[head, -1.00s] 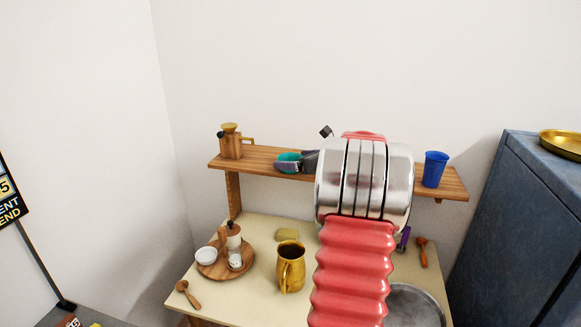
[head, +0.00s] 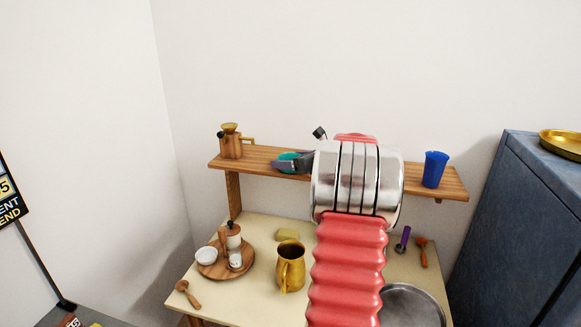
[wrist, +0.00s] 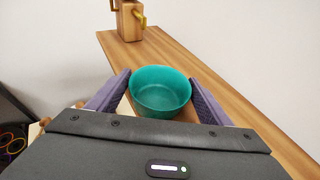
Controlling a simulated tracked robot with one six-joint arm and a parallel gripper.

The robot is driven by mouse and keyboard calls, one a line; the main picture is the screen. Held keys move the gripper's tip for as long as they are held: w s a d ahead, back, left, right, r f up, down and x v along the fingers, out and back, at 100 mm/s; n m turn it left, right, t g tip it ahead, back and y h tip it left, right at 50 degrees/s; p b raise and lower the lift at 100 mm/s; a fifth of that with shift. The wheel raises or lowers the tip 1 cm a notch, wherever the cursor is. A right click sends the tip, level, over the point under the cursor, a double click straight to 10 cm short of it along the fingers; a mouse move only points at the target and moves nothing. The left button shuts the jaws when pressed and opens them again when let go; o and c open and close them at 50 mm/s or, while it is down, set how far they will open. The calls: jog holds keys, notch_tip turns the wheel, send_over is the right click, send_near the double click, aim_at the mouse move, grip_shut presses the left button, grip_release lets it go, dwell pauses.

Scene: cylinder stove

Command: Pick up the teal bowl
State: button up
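The teal bowl (head: 288,157) sits upright on the wooden shelf, left of my arm in the head view, and is partly hidden by my gripper. In the wrist view the bowl (wrist: 161,92) lies between the two fingers of my gripper (wrist: 163,95). The fingers are spread, one on each side of the bowl, with a small gap showing beside it. In the head view my gripper (head: 290,164) reaches in from the right at shelf height.
Below, the table holds a golden mug (head: 291,267), a round wooden tray (head: 211,271) and a grey pan (head: 412,305). A wall stands behind.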

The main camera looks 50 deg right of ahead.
jog(key=c, duration=0.7)
notch_tip(320, 180, up, 10)
dwell(0.5)
dwell(0.4)
